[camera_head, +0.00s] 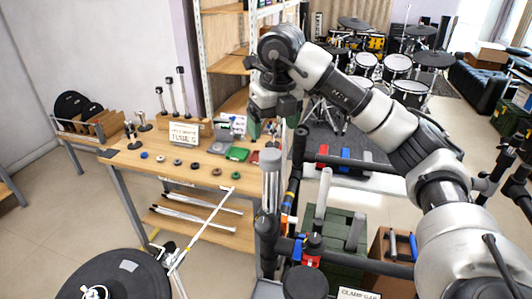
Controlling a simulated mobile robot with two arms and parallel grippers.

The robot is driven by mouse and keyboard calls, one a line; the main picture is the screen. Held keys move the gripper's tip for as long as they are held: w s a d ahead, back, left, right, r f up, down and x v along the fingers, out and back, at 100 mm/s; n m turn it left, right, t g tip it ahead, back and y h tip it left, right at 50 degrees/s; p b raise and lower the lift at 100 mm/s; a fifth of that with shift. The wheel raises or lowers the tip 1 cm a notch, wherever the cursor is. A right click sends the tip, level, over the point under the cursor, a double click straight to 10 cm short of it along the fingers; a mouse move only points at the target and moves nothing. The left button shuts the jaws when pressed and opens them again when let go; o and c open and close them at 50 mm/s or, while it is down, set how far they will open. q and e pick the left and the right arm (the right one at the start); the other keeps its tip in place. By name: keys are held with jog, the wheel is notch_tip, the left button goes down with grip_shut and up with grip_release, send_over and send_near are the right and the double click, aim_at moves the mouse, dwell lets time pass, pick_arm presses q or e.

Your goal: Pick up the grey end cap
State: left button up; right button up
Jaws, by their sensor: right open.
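Several small round caps lie in a loose row along the front of the wooden table (150,175). They include a blue cap (144,155), a dark grey cap (161,159), a greyish cap (178,163) and brown caps to the right. At this size I cannot tell for sure which is the grey end cap. My right gripper (270,118) is open and appears empty. It hangs at the table's right end, up and to the right of the caps and apart from them. My left gripper is not in view.
A lettered sign (184,133), a green mesh pad (237,154) and stands with upright rods (169,90) are on the table. A shelf (230,65) rises behind. A round black pad (113,279) is at front left. A drum kit (397,67) stands behind my arm.

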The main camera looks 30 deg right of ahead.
aim_at(270, 153)
notch_tip(270, 153, down, 3)
jog(key=shift+r+p, duration=0.15)
jog(key=shift+p, duration=0.25)
jog(key=f, duration=0.1)
jog(key=f+p, duration=0.1)
jog(key=f, duration=0.1)
jog(key=f+p, duration=0.1)
jog(key=shift+w+a+f, duration=0.1)
jog(key=shift+w+f, duration=0.05)
jog(key=shift+w, duration=0.1)
jog(key=shift+f, duration=0.35)
jog(key=shift+w+f, duration=0.1)
jog(key=shift+f, duration=0.1)
jog(key=c, duration=1)
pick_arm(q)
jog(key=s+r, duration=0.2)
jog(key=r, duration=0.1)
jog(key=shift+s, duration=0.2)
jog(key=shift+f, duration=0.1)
pick_arm(e)
jog(key=shift+r, duration=0.15)
